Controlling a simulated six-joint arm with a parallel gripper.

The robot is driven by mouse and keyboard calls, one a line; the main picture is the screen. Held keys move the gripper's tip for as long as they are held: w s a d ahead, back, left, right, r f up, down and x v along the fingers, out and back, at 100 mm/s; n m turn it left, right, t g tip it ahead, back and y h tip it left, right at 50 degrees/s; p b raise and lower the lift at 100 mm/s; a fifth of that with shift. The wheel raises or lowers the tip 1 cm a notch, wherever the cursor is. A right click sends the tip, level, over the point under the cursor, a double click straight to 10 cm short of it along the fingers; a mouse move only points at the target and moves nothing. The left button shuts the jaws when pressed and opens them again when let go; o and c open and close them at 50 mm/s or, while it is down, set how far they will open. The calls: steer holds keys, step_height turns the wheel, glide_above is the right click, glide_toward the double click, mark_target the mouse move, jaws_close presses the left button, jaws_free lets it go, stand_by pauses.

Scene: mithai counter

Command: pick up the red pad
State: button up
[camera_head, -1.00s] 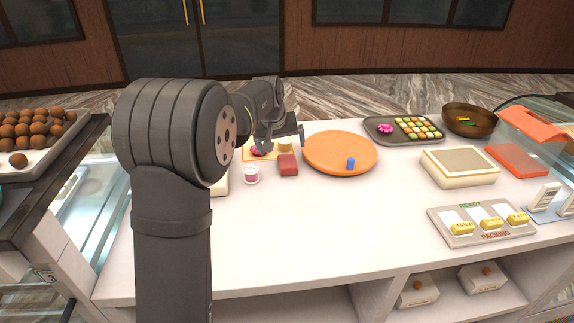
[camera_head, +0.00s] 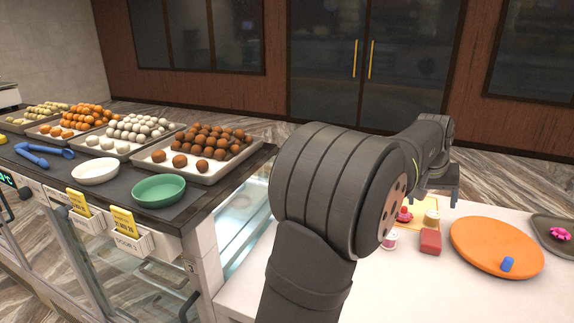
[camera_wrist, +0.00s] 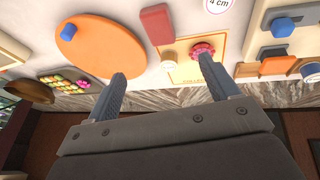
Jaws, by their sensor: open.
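The red pad (camera_head: 430,241) is a small red block lying on the white counter, left of the round orange board (camera_head: 497,247). In the wrist view the red pad (camera_wrist: 156,24) lies at the top, beyond and between my two fingertips, apart from them. My gripper (camera_wrist: 162,67) is open with nothing between its fingers. In the head view my gripper (camera_head: 438,193) hangs above the counter, behind the red pad, and its fingers are partly hidden by my arm.
Beside the pad are a wooden-coloured round piece (camera_head: 431,217), a pink flower-shaped piece (camera_head: 404,216) and a labelled pink-and-white spool (camera_head: 389,240). A blue piece (camera_head: 507,264) sits on the orange board. Sweet trays and a green bowl (camera_head: 158,189) stand on the left counter.

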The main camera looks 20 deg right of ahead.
steer(key=t+y, duration=0.1)
steer(key=t, duration=0.1)
glide_above(432, 238)
steer(key=s+a, duration=0.1)
steer(key=s, duration=0.1)
steer(key=f, duration=1.1)
steer(key=shift+w+a+f, duration=0.1)
steer(key=shift+a+f, duration=0.1)
steer(key=shift+f, duration=0.1)
steer(key=x, duration=0.5)
steer(key=shift+w, duration=0.15)
steer(key=shift+c, duration=0.4)
steer(key=c, duration=1)
